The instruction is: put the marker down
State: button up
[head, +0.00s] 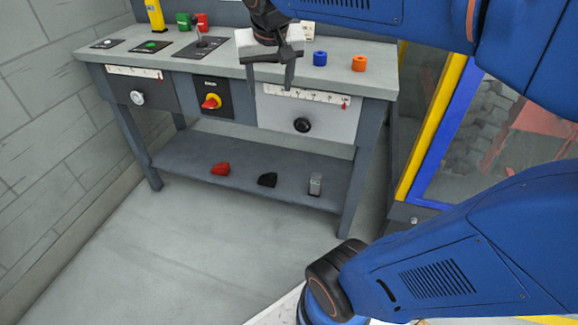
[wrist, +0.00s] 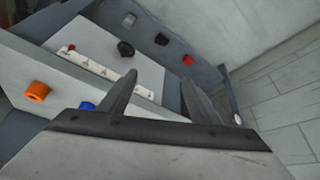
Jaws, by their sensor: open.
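My gripper (head: 270,82) hangs in front of the workbench's (head: 350,75) front edge in the head view, fingers pointing down and apart. In the wrist view my gripper (wrist: 160,82) shows its two dark fingers spread with nothing between them. I cannot tell which thing is the marker; none is held. A blue ring-like piece (head: 320,58) and an orange one (head: 359,63) stand on the benchtop to the right of my gripper. Both show in the wrist view, the orange piece (wrist: 37,91) clear and the blue piece (wrist: 87,106) partly hidden by the gripper body.
A light panel with a black knob (head: 302,125) and a scale is below the benchtop. The lower shelf (head: 190,160) holds red, black and grey pieces. A yellow-blue framed enclosure (head: 430,130) stands right; floor in front is clear.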

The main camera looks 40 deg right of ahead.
jog(key=s+a+f+n+y, duration=0.2)
jog(key=s+a+f+n, duration=0.2)
jog(key=s+f, duration=0.9)
jog(key=shift+s+a+f, duration=0.35)
jog(key=shift+s+a, duration=0.35)
jog(key=shift+s, duration=0.55)
